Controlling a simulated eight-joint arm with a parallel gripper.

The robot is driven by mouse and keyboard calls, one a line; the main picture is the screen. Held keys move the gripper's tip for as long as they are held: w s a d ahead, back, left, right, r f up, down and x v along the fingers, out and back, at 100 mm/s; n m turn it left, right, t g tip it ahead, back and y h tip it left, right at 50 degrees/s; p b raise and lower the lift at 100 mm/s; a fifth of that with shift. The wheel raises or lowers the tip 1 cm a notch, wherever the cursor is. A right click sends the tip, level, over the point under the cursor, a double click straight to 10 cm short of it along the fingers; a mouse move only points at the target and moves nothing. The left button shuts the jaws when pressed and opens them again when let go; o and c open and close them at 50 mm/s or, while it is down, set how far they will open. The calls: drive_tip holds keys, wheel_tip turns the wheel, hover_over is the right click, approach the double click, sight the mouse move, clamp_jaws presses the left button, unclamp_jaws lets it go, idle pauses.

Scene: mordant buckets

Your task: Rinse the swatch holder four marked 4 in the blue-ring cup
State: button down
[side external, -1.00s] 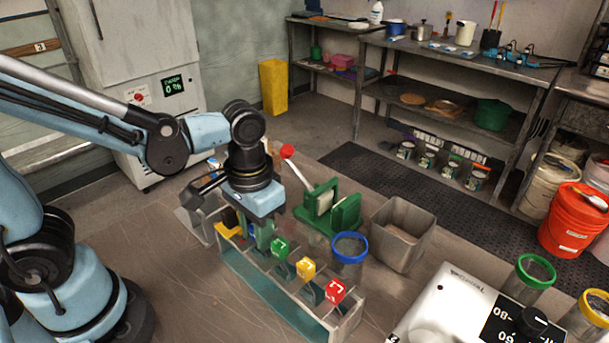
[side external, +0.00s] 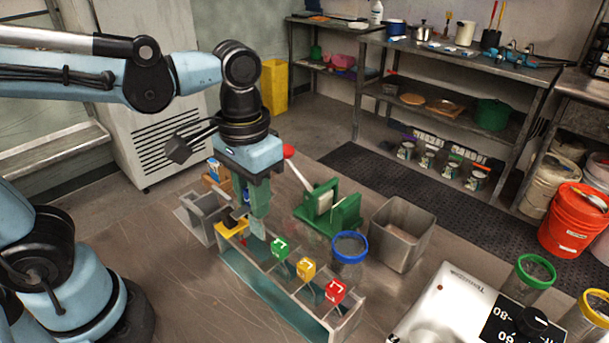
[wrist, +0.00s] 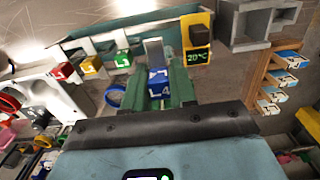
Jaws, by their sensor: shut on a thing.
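My gripper (side external: 257,198) is shut on the blue swatch holder marked 4 (wrist: 158,83), whose blue block with a white 4 shows between the green fingers in the wrist view. Its pale swatch plate (side external: 257,226) hangs upright below the fingers, over the far end of the long trough (side external: 228,262). I cannot tell whether its lower edge clears the trough wall. The blue-ring cup (side external: 350,247) stands to the right of the trough, apart from my gripper. Its blue ring also shows in the wrist view (wrist: 114,97).
Green (side external: 280,247), yellow (side external: 306,269) and red (side external: 335,291) holders sit in the trough. A green wringer (side external: 341,214) with a red-knobbed handle stands behind the cup, a grey bin (side external: 424,232) right of it. Green-ring (side external: 536,268) and yellow-ring (side external: 597,306) cups stand far right.

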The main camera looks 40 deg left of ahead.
wheel_tip(320, 180, up, 2)
drive_tip(key=shift+r, duration=0.15)
drive_tip(key=shift+w+d+r, duration=0.15)
drive_tip(key=shift+w+d, duration=0.05)
drive_tip(key=shift+w, duration=0.05)
hover_over(351, 234)
drive_tip(key=s, duration=0.3)
drive_tip(key=shift+w+d+r, duration=0.3)
drive_tip(key=shift+w+d, duration=0.1)
drive_tip(key=shift+d, duration=0.35)
drive_tip(key=shift+f, duration=0.1)
drive_tip(key=shift+f, duration=5.5)
drive_tip(key=shift+r, duration=0.3)
drive_tip(key=shift+f, duration=0.3)
